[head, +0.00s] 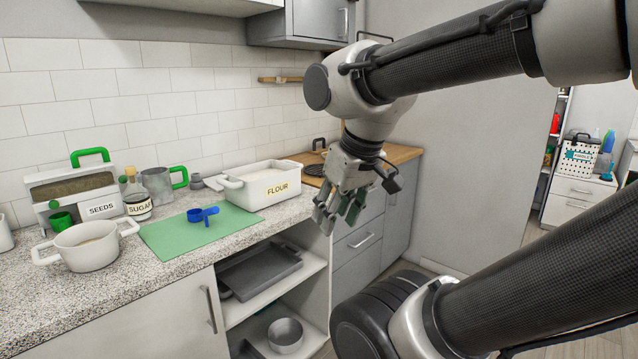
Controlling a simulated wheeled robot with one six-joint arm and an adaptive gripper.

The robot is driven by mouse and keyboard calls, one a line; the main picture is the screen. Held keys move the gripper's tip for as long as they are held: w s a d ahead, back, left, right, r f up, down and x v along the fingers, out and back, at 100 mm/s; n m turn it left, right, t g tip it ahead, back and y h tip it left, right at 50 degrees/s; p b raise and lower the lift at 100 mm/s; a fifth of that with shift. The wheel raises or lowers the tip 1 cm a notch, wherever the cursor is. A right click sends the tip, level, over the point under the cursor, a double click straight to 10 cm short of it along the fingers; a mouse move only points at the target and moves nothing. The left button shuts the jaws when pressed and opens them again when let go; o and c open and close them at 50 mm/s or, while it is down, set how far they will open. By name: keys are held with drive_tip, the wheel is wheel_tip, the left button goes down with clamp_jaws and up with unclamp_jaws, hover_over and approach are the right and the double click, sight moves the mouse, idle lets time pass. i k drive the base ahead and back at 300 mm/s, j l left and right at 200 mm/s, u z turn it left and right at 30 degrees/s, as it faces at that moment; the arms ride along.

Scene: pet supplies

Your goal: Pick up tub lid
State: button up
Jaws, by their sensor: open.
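I cannot make out a tub lid for certain. A white tub marked FLOUR (268,187) stands on the counter, open at the top with pale contents showing. My gripper (338,216) is open and points down, to the right of the flour tub and in front of the counter's edge. Nothing shows between its fingers. My arm and gripper hide part of the wooden worktop (402,154) behind them. A dark flat item (316,170) lies on that worktop, partly covered by the gripper, and I cannot tell what it is.
A green mat (172,243) with a blue scoop (203,215) lies left of the tub. A white pot (88,247), a SEEDS box (92,209) and a SUGAR jar (137,203) stand further left. Open shelves below hold a dark tray (262,275) and a metal bowl (285,337).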

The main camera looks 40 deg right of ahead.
sight(210, 182)
drive_tip(key=z, duration=0.5)
drive_tip(key=i+j, duration=0.15)
drive_tip(key=j, duration=0.3)
drive_tip(key=i+j+z, duration=0.15)
drive_tip(key=j, duration=0.3)
drive_tip(key=i+l+u, duration=0.25)
drive_tip(key=i+l, duration=0.15)
drive_tip(key=l, duration=0.2)
drive_tip(key=i+l+u, duration=0.15)
drive_tip(key=l, duration=0.2)
drive_tip(key=i+l+u, duration=0.1)
drive_tip(key=l, duration=0.25)
drive_tip(key=i+l+u, duration=0.25)
drive_tip(key=l, duration=0.45)
drive_tip(key=i+l+u, duration=0.15)
drive_tip(key=l, duration=0.25)
drive_tip(key=i+l+u, duration=0.1)
drive_tip(key=l, duration=0.3)
drive_tip(key=i, duration=0.05)
